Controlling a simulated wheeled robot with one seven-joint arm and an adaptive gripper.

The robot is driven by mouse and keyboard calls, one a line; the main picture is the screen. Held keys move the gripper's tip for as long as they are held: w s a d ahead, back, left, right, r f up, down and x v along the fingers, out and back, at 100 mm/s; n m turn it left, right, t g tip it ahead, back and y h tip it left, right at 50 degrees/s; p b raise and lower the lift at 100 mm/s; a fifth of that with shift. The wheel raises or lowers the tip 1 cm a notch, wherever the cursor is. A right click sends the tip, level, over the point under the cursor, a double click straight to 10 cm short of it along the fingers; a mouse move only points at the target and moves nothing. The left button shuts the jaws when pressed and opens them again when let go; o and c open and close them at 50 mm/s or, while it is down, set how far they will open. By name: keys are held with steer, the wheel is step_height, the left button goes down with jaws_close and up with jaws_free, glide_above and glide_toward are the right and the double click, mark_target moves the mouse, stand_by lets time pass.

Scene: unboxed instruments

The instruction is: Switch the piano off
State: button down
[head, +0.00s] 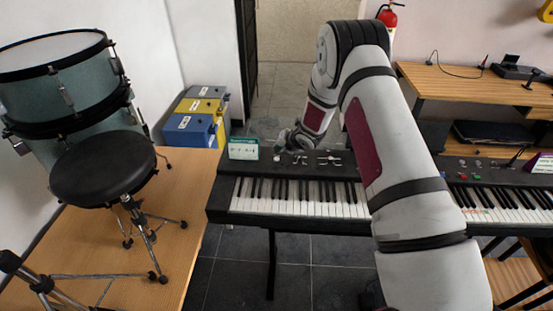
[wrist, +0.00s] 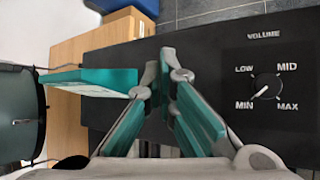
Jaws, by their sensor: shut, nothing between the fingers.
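The black piano (head: 300,212) stands at the centre of the head view, its keys toward me and a control panel behind them. In the wrist view, its black top (wrist: 215,45) carries a dial (wrist: 266,87) labelled VOLUME, with LOW, MID, MIN and MAX around it. The dial's pale mark slants, seemingly toward MIN. My gripper (head: 281,146) is over the left part of the piano's panel. In the wrist view, my gripper (wrist: 166,62) is shut and empty, left of the dial and apart from it. I cannot make out a power switch. My arm hides the piano's right end.
A green-and-white card (head: 243,149) stands at the piano's left end, close to my gripper; it also shows in the wrist view (wrist: 92,80). A drum (head: 62,85) and black stool (head: 104,168) are at left. Box files (head: 195,118) stand behind.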

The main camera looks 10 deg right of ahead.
steer(key=shift+r, duration=2.2)
step_height(320, 180, up, 14)
steer(key=m+h, duration=0.2)
steer(key=m, duration=0.4)
glide_above(279, 158)
steer(key=s+d, duration=0.3)
steer(key=s+d+r+m+h, duration=0.2)
steer(key=s+r+m+h, duration=0.1)
steer(key=s+r+m, duration=1.05)
steer(key=s+a+r+m+g, duration=0.1)
steer(key=s+a+r+m, duration=0.1)
steer(key=s, duration=0.8)
steer(key=s+a+r+m+g+y, duration=0.1)
steer(key=s+m, duration=0.4)
steer(key=s, duration=0.6)
steer(key=s+a+r+m+g+y, duration=0.1)
steer(key=s+a+r+m, duration=0.1)
steer(key=s, duration=0.8)
steer(key=shift+s+a+r+m, duration=0.4)
steer(key=shift+a+m, duration=0.1)
steer(key=shift+m, duration=0.55)
